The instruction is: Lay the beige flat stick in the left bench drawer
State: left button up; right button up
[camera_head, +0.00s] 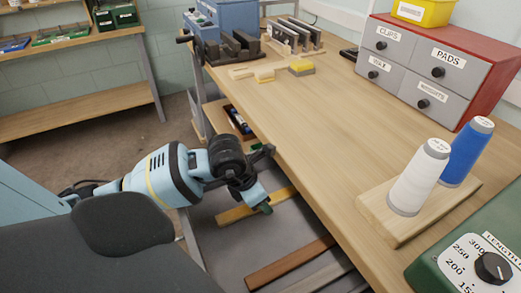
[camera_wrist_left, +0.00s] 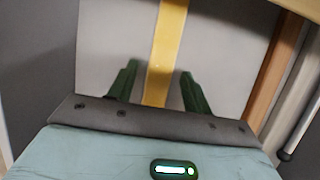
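A yellow-beige flat stick (camera_head: 235,212) lies on the grey drawer floor below the bench top in the head view. It also shows in the left wrist view (camera_wrist_left: 167,45), running lengthwise between my fingers. My left gripper (camera_head: 262,200) is over this stick. In the wrist view its green fingers (camera_wrist_left: 158,88) are apart, with a gap on each side of the stick. The grey floor (camera_wrist_left: 115,45) under the stick is bare around it. I cannot tell how high the fingertips are above it. My right gripper is in neither view.
A red-brown stick (camera_head: 290,263) and a paler one (camera_head: 322,279) lie nearer in the same grey space. The wooden bench top (camera_head: 300,125) overhangs at right. A dark tray (camera_head: 238,122) with small items sits farther back, below the top.

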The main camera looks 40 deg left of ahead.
pick_arm(q)
jog(key=p+v, duration=0.1)
jog(key=v, duration=1.1)
jog(key=shift+r, duration=0.1)
dwell(0.4)
